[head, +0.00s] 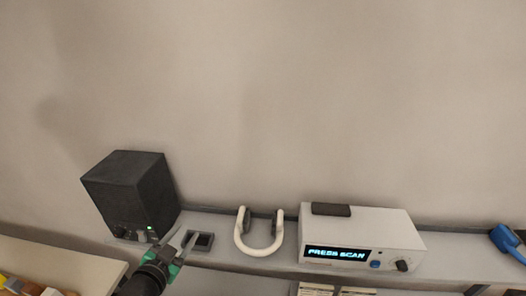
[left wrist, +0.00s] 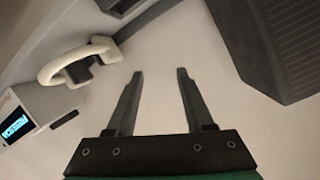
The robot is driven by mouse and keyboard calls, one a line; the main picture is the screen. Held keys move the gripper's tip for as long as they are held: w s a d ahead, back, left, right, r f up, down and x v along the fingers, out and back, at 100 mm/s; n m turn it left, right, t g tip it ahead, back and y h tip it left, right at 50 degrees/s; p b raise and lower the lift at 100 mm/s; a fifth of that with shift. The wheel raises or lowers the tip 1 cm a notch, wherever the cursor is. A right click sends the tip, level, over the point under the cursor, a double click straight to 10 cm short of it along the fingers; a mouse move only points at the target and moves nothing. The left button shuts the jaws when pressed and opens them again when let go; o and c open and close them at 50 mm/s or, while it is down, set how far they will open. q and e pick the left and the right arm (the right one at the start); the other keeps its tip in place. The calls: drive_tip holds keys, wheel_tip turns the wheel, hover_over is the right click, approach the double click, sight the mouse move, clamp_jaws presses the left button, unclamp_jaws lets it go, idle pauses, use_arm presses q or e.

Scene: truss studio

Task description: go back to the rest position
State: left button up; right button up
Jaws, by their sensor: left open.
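My left gripper (head: 183,240) reaches in from the bottom of the head view, in front of the shelf between the black speaker and the white headphones. In the left wrist view its two fingers (left wrist: 160,85) are spread apart with nothing between them but plain wall behind. My right gripper is in neither view.
On the grey shelf (head: 285,261) stand a black speaker (head: 128,190), a small dark tray (head: 200,241), white headphones (head: 259,243) and a white device (head: 362,233) reading "PRESS SCAN". A blue object (head: 505,239) is at far right. The wall above is bare.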

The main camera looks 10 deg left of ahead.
use_arm(q)
drive_tip(key=s+d+r+t+h, duration=0.15)
drive_tip(key=d+r+t, duration=0.25)
drive_tip(key=r, duration=1.1)
drive_tip(key=s+d+r+t+h, duration=0.1)
drive_tip(key=s+d+r+t, duration=0.3)
drive_tip(key=r, duration=1.1)
drive_tip(key=s+d+r+n+t, duration=0.1)
drive_tip(key=s+r+n+t, duration=0.3)
drive_tip(key=s+r, duration=0.95)
wheel_tip(320, 180, down, 43)
drive_tip(key=t+b, duration=0.1)
drive_tip(key=b, duration=4.2)
drive_tip(key=shift+w+r, duration=0.2)
drive_tip(key=shift+w, duration=0.25)
